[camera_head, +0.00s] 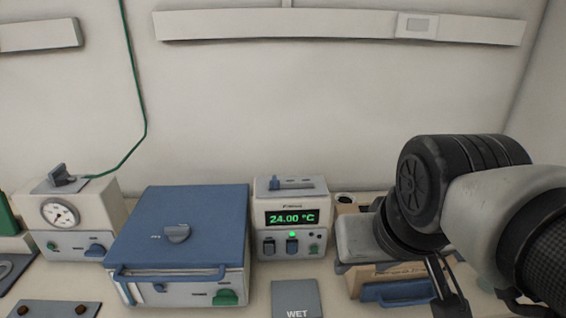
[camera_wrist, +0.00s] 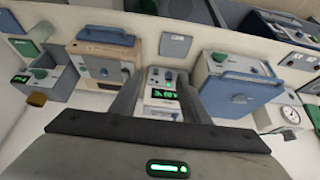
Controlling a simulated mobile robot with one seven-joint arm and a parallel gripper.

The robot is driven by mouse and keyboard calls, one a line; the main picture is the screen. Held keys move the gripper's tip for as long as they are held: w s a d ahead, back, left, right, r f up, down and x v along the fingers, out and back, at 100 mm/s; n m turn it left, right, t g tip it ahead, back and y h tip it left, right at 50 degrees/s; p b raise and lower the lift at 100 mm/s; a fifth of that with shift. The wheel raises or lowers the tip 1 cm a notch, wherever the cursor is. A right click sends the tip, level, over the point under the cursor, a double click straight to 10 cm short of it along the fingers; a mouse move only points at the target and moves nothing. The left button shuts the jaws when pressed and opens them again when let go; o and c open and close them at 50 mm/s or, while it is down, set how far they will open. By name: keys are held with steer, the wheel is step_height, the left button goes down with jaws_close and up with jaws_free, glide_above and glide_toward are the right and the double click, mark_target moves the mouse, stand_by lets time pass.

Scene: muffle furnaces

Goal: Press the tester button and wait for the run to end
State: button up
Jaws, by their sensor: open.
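The tester-like unit (camera_head: 291,190) is a small cream box at the back of the bench, its display (camera_head: 292,217) reading 24.00 °C in green. A small green light (camera_head: 292,234) glows below the display. My gripper (camera_head: 449,288) is at the lower right, open and empty, to the right of the unit. In the wrist view, a unit with a lit green display (camera_wrist: 163,95) shows between the spread fingers, apart from them.
A blue-lidded furnace box (camera_head: 205,217) stands left of the unit. Further left is a box with a dial gauge (camera_head: 60,212). A grey pad marked WET (camera_head: 297,297) lies in front.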

step_height(320, 180, down, 8)
steer(key=b, duration=0.5)
steer(key=shift+r, duration=0.35)
steer(key=shift+c, duration=0.2)
jaws_close()
stand_by(0.6)
